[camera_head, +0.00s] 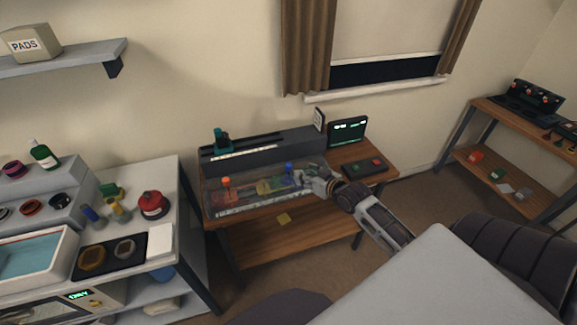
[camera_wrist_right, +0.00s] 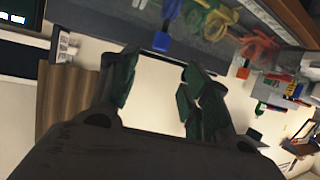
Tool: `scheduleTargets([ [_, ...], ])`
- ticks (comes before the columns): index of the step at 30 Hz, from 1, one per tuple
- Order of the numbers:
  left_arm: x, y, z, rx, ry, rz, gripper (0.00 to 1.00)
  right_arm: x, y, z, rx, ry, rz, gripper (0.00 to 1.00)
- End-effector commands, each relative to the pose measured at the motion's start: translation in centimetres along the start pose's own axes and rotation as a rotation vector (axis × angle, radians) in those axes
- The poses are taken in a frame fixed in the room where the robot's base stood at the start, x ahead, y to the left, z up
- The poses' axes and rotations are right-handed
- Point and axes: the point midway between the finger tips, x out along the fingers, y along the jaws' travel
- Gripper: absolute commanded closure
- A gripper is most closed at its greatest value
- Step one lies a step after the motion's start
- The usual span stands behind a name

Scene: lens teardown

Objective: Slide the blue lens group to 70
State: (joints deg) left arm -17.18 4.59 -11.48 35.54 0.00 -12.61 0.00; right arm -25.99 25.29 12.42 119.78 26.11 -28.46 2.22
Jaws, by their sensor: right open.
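The blue lens group shows as a blue knob (camera_head: 289,167) toward the right end of the long bench rig (camera_head: 238,205) in the head view. In the right wrist view the blue knob (camera_wrist_right: 162,41) is beyond the fingertips, near the top. An orange knob (camera_head: 226,183) stands farther left on the same rig, with yellow and green parts between them. My right gripper (camera_head: 322,180) is at the rig's right end, to the right of the blue knob; its green-padded fingers (camera_wrist_right: 160,95) are open and empty. The scale numbers are too small to read. My left gripper is out of view.
A dark block with a white strip (camera_head: 245,152) runs behind the rig, carrying a teal part (camera_head: 221,141). A small screen (camera_head: 347,132) and a button box (camera_head: 364,169) stand right of it.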

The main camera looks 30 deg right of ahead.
Motion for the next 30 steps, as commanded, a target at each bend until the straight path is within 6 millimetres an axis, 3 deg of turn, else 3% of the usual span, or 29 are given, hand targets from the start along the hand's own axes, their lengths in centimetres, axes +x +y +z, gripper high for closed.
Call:
scheduleTargets([
  [30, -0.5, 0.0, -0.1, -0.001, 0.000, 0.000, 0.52, 7.5, 0.0, 0.0, 0.000, 0.000, 0.000, 0.52],
])
